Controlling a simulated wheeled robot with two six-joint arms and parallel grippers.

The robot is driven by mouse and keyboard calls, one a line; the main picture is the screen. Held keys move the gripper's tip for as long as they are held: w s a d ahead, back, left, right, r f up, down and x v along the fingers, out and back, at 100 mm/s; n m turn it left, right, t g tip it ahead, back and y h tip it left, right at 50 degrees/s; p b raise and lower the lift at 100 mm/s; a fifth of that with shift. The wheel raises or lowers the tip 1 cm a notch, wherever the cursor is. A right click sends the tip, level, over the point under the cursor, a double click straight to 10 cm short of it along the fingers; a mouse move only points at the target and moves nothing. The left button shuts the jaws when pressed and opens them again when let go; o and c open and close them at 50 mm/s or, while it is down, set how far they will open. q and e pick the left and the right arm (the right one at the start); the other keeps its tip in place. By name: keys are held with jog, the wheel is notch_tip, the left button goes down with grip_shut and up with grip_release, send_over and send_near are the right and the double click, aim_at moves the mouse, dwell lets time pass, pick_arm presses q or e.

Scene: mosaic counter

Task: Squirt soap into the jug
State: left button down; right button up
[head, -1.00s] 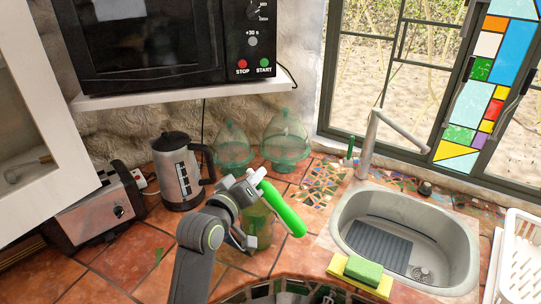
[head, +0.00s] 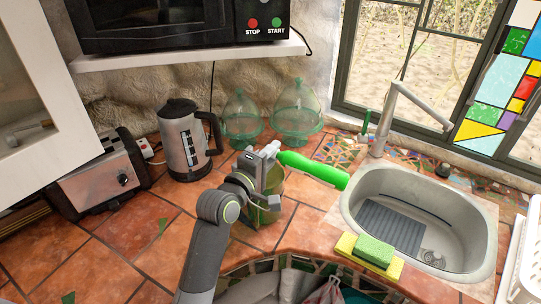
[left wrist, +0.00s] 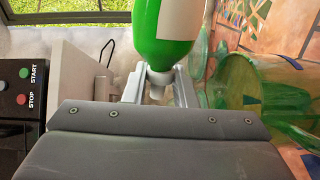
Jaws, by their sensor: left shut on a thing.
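A green soap bottle (head: 315,168) with a white cap is held tilted, nearly level, its body pointing right. My left gripper (head: 266,154) is shut on it at the cap end. In the left wrist view the green bottle (left wrist: 172,30) shows a pale label, and its white neck sits between the two fingers (left wrist: 158,88). The clear green glass jug (head: 272,196) stands on the tiles below and behind the gripper, partly hidden by it. The jug also fills the right side of the left wrist view (left wrist: 268,80). My right gripper is not in view.
A steel kettle (head: 186,143) and toaster (head: 97,184) stand to the left. Two glass domes (head: 240,112) are behind. The sink (head: 465,215) is right, with a green and yellow sponge (head: 375,250) on its front edge. Tiles left of the arm are clear.

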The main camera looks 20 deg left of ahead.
pick_arm(q)
jog(key=n, duration=0.1)
jog(key=n+b, duration=0.1)
jog(key=n, duration=0.1)
jog(key=shift+s+f, duration=0.1)
jog(key=shift+f, duration=0.2)
jog(key=n+p, duration=0.2)
jog(key=r+n+t+p, duration=0.1)
jog(key=n+p, duration=0.1)
jog(key=p, duration=0.1)
jog(key=shift+a+r, duration=0.1)
jog(key=shift+a, duration=0.05)
jog(key=shift+n, duration=0.3)
